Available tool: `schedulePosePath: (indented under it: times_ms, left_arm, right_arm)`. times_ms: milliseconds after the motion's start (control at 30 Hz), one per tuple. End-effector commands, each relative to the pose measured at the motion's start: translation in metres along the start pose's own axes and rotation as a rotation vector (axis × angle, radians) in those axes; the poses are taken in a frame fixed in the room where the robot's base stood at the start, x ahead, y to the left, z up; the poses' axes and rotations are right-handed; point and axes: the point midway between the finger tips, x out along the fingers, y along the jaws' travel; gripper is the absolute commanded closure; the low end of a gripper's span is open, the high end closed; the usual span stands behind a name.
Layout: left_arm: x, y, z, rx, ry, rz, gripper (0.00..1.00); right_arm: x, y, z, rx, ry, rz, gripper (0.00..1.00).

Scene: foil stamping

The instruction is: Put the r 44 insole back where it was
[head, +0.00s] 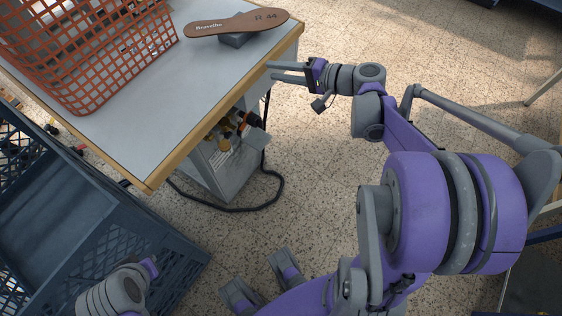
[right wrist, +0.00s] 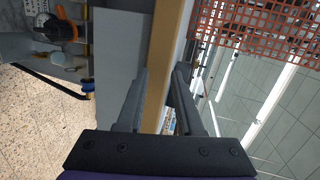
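The brown r 44 insole (head: 237,22) lies flat across a small grey block (head: 238,40) near the table's right corner, with "R 44" printed at its right end. My right gripper (head: 269,71) is beside the table's wooden right edge, below and to the right of the insole in the head view. Its two fingers are apart with nothing held between them. In the right wrist view the fingers (right wrist: 161,75) show a gap with the table's edge beyond; I cannot make out the insole there. Part of my left arm shows at the bottom left, but its fingers are not visible.
An orange mesh basket (head: 93,88) stands on the grey table (head: 165,115), left of the insole. A blue-grey crate (head: 150,222) is on the floor at the lower left. A grey cabinet (head: 215,172) with a black cable is under the table. The table's middle is bare.

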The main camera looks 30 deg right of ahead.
Motion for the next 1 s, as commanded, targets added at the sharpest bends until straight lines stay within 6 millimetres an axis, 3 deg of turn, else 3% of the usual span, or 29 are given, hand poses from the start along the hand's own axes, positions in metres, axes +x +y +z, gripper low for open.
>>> schedulePosePath:
  times_ms: [33, 167, 300, 400, 533, 667, 1000]
  left_arm:
    - [0.000, 0.000, 0.000, 0.000, 0.000, 0.000, 1.00]
    - [0.000, 0.000, 0.000, 0.000, 0.000, 0.000, 1.00]
    - [0.000, 0.000, 0.000, 0.000, 0.000, 0.000, 1.00]
    - [0.000, 0.000, 0.000, 0.000, 0.000, 0.000, 1.00]
    - [0.000, 0.000, 0.000, 0.000, 0.000, 0.000, 1.00]
    - [0.000, 0.000, 0.000, 0.000, 0.000, 0.000, 1.00]
    - [0.000, 0.000, 0.000, 0.000, 0.000, 0.000, 1.00]
  right_arm:
    - [0.012, 0.009, 0.035, -0.038, -0.051, 0.086, 0.65]
    - [0.020, 0.044, 0.108, -0.179, -0.157, 0.328, 0.65]
    - [-0.001, 0.088, 0.178, -0.427, -0.263, 0.592, 0.65]
    - [-0.025, 0.114, 0.206, -0.634, -0.312, 0.740, 0.65]
    - [-0.050, 0.133, 0.219, -0.867, -0.342, 0.861, 0.65]
    - [-0.063, 0.141, 0.221, -1.007, -0.348, 0.916, 0.65]
    - [-0.067, 0.142, 0.220, -1.051, -0.346, 0.935, 0.65]
